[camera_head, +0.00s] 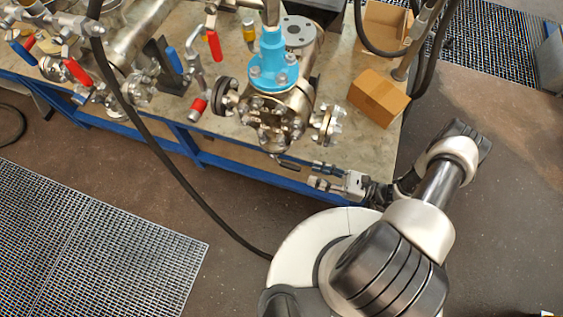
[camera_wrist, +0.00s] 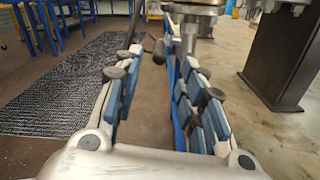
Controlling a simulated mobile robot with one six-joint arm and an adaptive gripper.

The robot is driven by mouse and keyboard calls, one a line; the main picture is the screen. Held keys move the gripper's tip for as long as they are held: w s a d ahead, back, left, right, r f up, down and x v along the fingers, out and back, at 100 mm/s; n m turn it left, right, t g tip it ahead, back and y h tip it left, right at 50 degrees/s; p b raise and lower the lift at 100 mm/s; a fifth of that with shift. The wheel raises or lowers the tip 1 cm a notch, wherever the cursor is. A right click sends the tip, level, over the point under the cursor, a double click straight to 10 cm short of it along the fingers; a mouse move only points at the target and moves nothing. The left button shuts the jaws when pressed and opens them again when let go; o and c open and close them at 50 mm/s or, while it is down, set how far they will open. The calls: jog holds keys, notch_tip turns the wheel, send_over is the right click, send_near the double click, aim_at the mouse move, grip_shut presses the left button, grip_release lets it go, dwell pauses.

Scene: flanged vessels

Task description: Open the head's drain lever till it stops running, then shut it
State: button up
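The flanged vessel head (camera_head: 275,118) hangs at the bench's front edge, with a bright blue flanged neck (camera_head: 270,60) on top. In the wrist view a grey metal fitting (camera_wrist: 188,38) hangs below a flange at the top. A dark, lever-like piece (camera_wrist: 160,48) shows beside it, near my fingertips; I cannot tell surely that it is the drain lever, or its angle. My gripper (camera_head: 313,174) is just below and right of the head, by the bench edge. In the wrist view my gripper (camera_wrist: 156,62) has its fingers apart, with a clear gap. No running liquid can be made out.
Red-handled (camera_head: 214,45) and blue-handled (camera_head: 175,60) valves stand left on the bench. A cardboard box (camera_head: 379,97) sits right of the head. A blue bench rail (camera_head: 250,174) runs close to my gripper. A black hose (camera_head: 165,160) crosses the left foreground. Floor grating (camera_head: 85,245) lies left.

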aim_at(281, 163)
jog(key=b+x, duration=0.1)
jog(key=x, duration=1.2)
jog(key=shift+s, duration=0.1)
jog(key=shift+c, duration=0.3)
jog(key=c, duration=0.5)
grip_shut()
jog(key=shift+s+f, duration=0.1)
